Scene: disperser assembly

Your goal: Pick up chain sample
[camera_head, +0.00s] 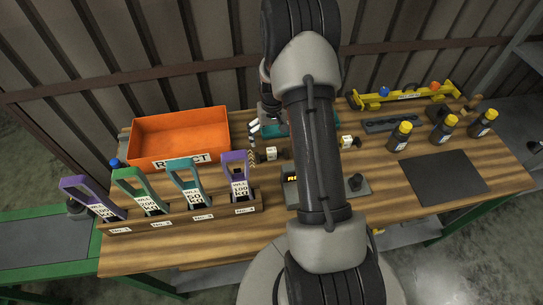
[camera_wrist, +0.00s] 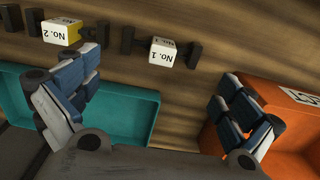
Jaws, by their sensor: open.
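No chain links can be made out in either view. Two white labelled blocks stand between dark end pieces on the wood: No. 1 (camera_wrist: 163,52) and No. 2 (camera_wrist: 62,31), the latter with a yellow side. I cannot tell whether either is the chain sample. My gripper (camera_wrist: 160,78) is open and empty, its blue-padded fingers wide apart. In the wrist view, the No. 1 block shows between the fingers, apart from them; the No. 2 block is by the left finger. In the head view my arm hides most of the gripper. A teal tray (camera_wrist: 130,112) is under the gripper.
An orange REJECT bin (camera_head: 180,160) is left of my arm. A wooden rack (camera_head: 185,223) holds several coloured WLL-tagged pieces in front. A yellow beam (camera_head: 408,97) and several yellow-capped bottles (camera_head: 400,137) are at right. A dark mat (camera_head: 445,177) lies clear.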

